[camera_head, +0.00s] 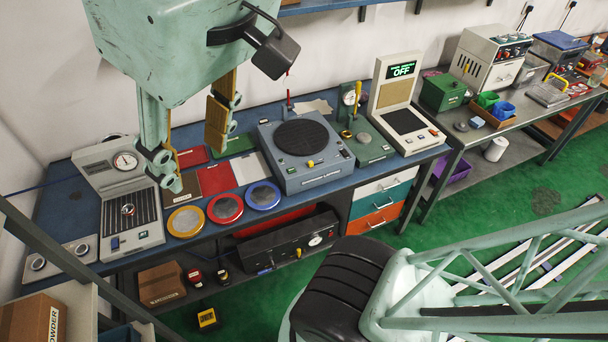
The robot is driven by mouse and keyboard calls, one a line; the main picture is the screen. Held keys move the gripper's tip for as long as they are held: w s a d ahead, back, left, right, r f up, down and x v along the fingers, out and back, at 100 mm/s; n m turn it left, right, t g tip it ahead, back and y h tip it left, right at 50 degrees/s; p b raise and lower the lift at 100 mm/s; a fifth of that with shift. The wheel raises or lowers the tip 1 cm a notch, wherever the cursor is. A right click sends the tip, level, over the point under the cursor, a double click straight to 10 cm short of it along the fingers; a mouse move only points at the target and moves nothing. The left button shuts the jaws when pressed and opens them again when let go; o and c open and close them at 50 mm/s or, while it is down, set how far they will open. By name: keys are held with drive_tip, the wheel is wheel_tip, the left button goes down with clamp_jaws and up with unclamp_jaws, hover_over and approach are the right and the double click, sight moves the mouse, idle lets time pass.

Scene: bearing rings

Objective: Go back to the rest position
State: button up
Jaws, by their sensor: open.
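My gripper (193,150) hangs in the upper left of the head camera view, large and close to the camera. Its two fingers are spread apart, with brass-coloured pads on the inner sides, and nothing shows between them. It appears in front of the blue workbench (68,212); its exact height above the bench is hard to tell. A dark camera-like block hangs from my gripper's pale green housing. No ring is held.
On the bench, three round plates, yellow-rimmed (186,221), red-rimmed (225,208) and blue-rimmed (263,195), lie in front of coloured mats. A grey turntable device (303,150), a gauge machine (125,165) and a beige console (398,105) stand around them.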

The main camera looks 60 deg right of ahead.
drive_tip(key=shift+s+f, duration=0.55)
drive_tip(key=shift+f, duration=0.25)
drive_tip(key=shift+w, duration=0.1)
wheel_tip(320, 180, down, 14)
drive_tip(key=b, duration=1.4)
